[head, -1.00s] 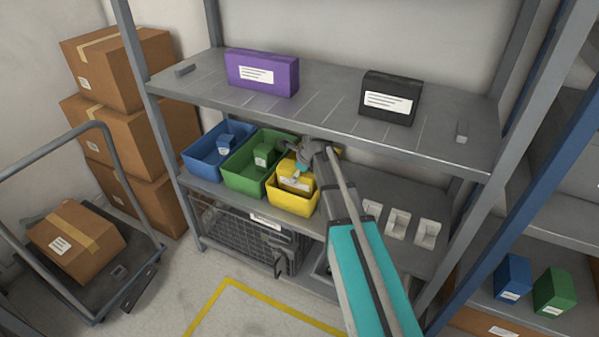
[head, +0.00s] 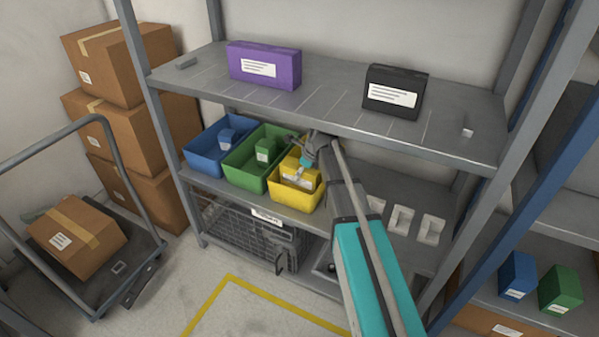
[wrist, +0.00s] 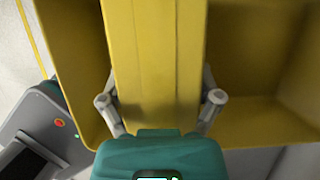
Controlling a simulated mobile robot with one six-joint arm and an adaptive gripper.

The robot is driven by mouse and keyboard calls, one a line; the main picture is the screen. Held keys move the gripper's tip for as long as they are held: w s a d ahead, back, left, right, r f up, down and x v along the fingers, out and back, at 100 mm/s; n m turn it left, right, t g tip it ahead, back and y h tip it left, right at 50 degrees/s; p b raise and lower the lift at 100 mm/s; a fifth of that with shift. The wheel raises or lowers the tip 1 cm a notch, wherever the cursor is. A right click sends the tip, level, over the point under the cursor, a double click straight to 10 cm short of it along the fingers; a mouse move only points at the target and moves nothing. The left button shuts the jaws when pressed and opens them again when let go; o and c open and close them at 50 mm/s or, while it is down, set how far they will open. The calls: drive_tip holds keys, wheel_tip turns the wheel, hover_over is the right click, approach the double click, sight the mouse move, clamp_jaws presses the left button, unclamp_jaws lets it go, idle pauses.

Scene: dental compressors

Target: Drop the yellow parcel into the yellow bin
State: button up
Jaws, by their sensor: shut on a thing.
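The yellow parcel (head: 299,171) is a box with a white label, inside the opening of the yellow bin (head: 293,198) on the middle shelf. In the wrist view the parcel (wrist: 160,55) lies between the two fingers of my gripper (wrist: 160,100), which is shut on it. The bin's floor and walls (wrist: 265,120) show on both sides of the parcel. In the head view my gripper (head: 301,150) is partly hidden by my arm. I cannot tell whether the parcel touches the bin's floor.
A green bin (head: 243,178) and a blue bin (head: 203,163), each holding a box, stand left of the yellow bin. The upper shelf (head: 335,105) with a purple box (head: 264,65) and a black box (head: 393,91) overhangs them. White holders (head: 401,219) stand to the right.

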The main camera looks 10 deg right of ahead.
drive_tip(key=shift+f+b, duration=0.45)
drive_tip(key=shift+f, duration=0.05)
drive_tip(key=o, duration=1.1)
drive_tip(key=shift+r, duration=0.1)
drive_tip(key=shift+r+p, duration=0.9)
drive_tip(key=shift+p, duration=0.1)
drive_tip(key=p+v, duration=0.3)
drive_tip(key=shift+s+d+r, duration=0.1)
drive_tip(key=shift+d+r, duration=0.05)
drive_tip(key=shift+r, duration=0.15)
drive_tip(key=s+d, duration=0.2)
drive_tip(key=d, duration=0.1)
drive_tip(key=s+d, duration=0.3)
drive_tip(key=s+d+p, duration=0.1)
drive_tip(key=s+d, duration=0.1)
drive_tip(key=d, duration=0.2)
drive_tip(key=shift+s+r, duration=0.15)
drive_tip(key=shift+r, duration=0.1)
